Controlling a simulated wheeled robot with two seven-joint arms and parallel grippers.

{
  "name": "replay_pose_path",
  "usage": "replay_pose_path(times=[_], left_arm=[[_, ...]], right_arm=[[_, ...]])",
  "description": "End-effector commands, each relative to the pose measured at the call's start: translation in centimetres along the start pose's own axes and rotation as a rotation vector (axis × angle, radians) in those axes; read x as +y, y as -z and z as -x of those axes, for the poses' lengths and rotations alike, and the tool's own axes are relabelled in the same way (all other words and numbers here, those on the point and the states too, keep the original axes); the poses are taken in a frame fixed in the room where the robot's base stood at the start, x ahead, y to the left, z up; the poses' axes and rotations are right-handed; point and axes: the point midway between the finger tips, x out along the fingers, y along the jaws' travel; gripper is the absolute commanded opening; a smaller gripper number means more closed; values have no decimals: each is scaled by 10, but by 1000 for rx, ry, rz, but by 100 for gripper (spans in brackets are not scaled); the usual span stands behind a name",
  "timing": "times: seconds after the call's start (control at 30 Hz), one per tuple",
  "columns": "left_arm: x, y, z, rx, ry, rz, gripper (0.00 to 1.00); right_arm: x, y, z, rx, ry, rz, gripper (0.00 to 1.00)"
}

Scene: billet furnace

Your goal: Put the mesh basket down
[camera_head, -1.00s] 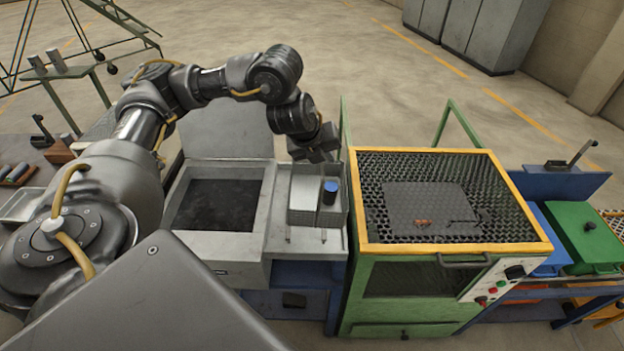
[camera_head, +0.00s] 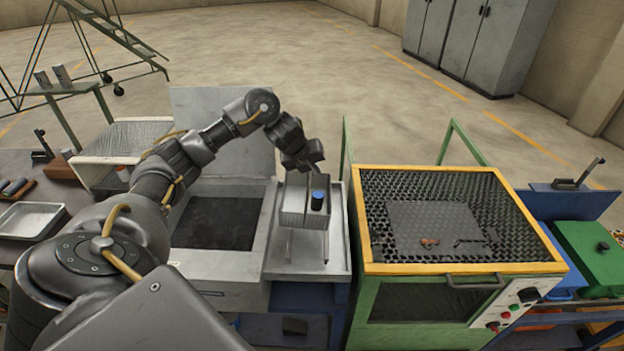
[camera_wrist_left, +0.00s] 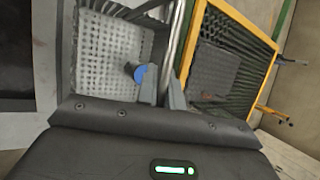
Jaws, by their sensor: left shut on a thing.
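The grey mesh basket (camera_head: 293,204) is at the middle of the head view, over the pale worktop (camera_head: 338,262) beside the dark-topped tank. A dark cylinder with a blue top (camera_head: 318,200) is at its right side. My left gripper (camera_head: 306,167) is above the basket. In the left wrist view the fingers (camera_wrist_left: 162,90) are shut on the basket's edge, and the perforated basket floor (camera_wrist_left: 115,50) shows beside them. Thin legs show below the basket; I cannot tell whether they touch the worktop. My right gripper is not in view.
A grey tank with a dark opening (camera_head: 217,218) stands left of the basket. A green and yellow framed machine with a black mesh top (camera_head: 378,232) stands close on the right. A metal tray (camera_head: 28,222) lies at the far left.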

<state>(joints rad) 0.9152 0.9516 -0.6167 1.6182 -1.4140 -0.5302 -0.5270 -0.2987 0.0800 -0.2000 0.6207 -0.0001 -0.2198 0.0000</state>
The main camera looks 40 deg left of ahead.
Motion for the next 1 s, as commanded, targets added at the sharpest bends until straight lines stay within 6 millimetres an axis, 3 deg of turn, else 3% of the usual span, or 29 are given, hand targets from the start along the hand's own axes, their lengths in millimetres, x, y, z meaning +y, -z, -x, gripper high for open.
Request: replay_pose_path(times=[0.33, 0.5, 0.8, 0.83, 1.0], left_arm=[[6, -7, -10, -5, 2, 5, 0], [13, 1, -27, -3, 3, 3, 0], [17, 5, -36, -3, 3, -1, 0], [18, 7, -38, 1, -1, -2, 10], [18, 7, -37, 0, 0, -1, 30]], right_arm=[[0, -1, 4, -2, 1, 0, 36], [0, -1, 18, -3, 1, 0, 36], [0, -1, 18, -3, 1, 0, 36], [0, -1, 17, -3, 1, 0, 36], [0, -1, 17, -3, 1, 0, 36]])
